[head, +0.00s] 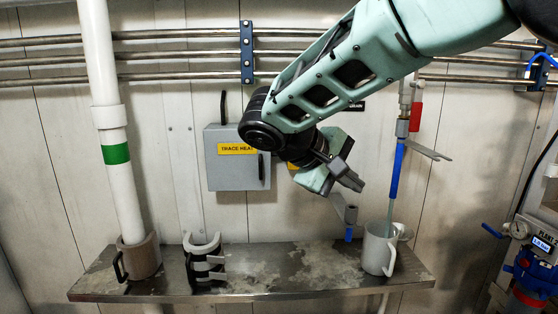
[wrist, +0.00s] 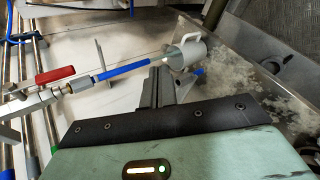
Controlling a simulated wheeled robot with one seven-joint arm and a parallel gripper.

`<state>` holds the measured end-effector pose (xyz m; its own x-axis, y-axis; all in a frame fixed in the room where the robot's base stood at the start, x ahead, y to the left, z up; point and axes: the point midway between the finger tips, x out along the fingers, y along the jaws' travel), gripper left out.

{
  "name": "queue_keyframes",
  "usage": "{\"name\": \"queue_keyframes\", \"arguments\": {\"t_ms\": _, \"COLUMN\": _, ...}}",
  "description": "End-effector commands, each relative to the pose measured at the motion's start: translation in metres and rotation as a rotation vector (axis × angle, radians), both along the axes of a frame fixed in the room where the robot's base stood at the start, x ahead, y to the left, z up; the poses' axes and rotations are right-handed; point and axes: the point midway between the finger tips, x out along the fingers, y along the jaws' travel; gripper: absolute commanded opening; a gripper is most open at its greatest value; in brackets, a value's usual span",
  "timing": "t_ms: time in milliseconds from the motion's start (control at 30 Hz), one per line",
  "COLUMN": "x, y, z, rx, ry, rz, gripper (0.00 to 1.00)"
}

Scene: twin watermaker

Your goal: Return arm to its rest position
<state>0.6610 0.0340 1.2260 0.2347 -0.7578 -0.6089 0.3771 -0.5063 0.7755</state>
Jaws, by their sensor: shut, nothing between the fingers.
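My gripper (head: 350,180) hangs in mid-air above the metal shelf, in front of the wall and right of the grey box. It is shut and empty, with its fingers pointing down and to the right. In the wrist view the closed fingers (wrist: 160,88) show at the middle, in line with a white mug (wrist: 187,54). In the head view the mug (head: 375,252) stands upright on the right part of the shelf, below and right of my gripper and apart from it.
A blue-sleeved tube (head: 396,170) with a red-handled valve (head: 416,116) hangs above the mug. A short spout with a blue tip (head: 349,232) sits just left of it. The shelf's middle (head: 280,270) is clear.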

Motion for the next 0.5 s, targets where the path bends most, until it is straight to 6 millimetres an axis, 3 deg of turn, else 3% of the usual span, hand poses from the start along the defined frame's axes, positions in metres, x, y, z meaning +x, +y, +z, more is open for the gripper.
{"name": "queue_keyframes", "arguments": {"t_ms": 100, "x": -0.064, "y": 0.005, "z": -0.049, "rx": 0.265, "ry": 0.193, "rz": 0.077, "gripper": 0.0}}
{"name": "queue_keyframes", "arguments": {"t_ms": 300, "x": -0.181, "y": 0.026, "z": -0.101, "rx": 0.647, "ry": 0.358, "rz": 0.157, "gripper": 0.0}}
{"name": "queue_keyframes", "arguments": {"t_ms": 400, "x": -0.224, "y": 0.031, "z": -0.117, "rx": 0.774, "ry": 0.369, "rz": 0.168, "gripper": 0.0}}
{"name": "queue_keyframes", "arguments": {"t_ms": 500, "x": -0.252, "y": 0.03, "z": -0.128, "rx": 0.85, "ry": 0.357, "rz": 0.164, "gripper": 0.0}}
